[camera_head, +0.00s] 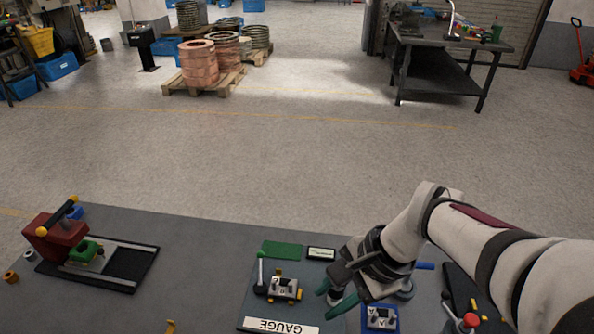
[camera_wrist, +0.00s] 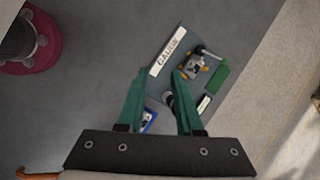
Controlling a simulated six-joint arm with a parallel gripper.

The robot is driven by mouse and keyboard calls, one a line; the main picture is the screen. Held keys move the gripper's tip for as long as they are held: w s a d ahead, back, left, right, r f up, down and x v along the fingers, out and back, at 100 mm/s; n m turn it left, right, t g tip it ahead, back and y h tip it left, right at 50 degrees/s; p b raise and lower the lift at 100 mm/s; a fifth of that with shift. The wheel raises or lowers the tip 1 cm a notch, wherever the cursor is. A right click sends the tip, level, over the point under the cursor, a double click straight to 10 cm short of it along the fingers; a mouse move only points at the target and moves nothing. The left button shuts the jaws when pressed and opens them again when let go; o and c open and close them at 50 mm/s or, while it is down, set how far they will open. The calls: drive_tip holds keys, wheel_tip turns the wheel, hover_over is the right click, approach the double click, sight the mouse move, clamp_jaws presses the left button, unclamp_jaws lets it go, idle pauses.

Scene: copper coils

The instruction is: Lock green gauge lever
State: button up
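The gauge station is a grey plate with a white GAUGE label (camera_head: 281,326) at its front edge; the label also shows in the wrist view (camera_wrist: 164,57). A metal clamp block (camera_head: 284,287) with yellow parts sits on it. The lever (camera_head: 260,269) stands roughly upright at the block's left, with a green knob on top. In the wrist view the block (camera_wrist: 193,66) lies just past the right fingertip. My gripper (camera_head: 334,293) has two green fingers, open and apart (camera_wrist: 159,76), right of the block. No object is visibly held; a dark cylindrical part (camera_wrist: 169,98) shows between them.
A green pad (camera_head: 282,249) and a small display (camera_head: 321,254) lie behind the block. A blue fixture (camera_head: 380,317) stands right of my gripper. A red-and-green fixture (camera_head: 57,238) stands far left; the bench between is mostly clear. A red button (camera_head: 470,321) is at right.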

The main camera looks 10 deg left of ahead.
drive_tip(key=w+a+f+m, duration=0.1)
drive_tip(key=w, duration=0.2)
drive_tip(key=w+a+f+m+y, duration=0.1)
drive_tip(key=w+f+m, duration=0.1)
drive_tip(key=w, duration=0.2)
drive_tip(key=w+f+m, duration=0.1)
drive_tip(key=w, duration=0.3)
drive_tip(key=shift+a+f+m+t+y, duration=0.35)
drive_tip(key=shift+a+m+t+y, duration=0.05)
drive_tip(key=c, duration=0.5)
drive_tip(key=w+f+m, duration=0.1)
drive_tip(key=w, duration=0.1)
drive_tip(key=w+a+f+m, duration=0.1)
drive_tip(key=w+f, duration=0.1)
drive_tip(key=w+f+m, duration=0.2)
drive_tip(key=w, duration=0.1)
drive_tip(key=shift+a+f+t+y, duration=0.2)
drive_tip(key=shift+t+y, duration=0.1)
drive_tip(key=shift+y, duration=0.1)
clamp_jaws()
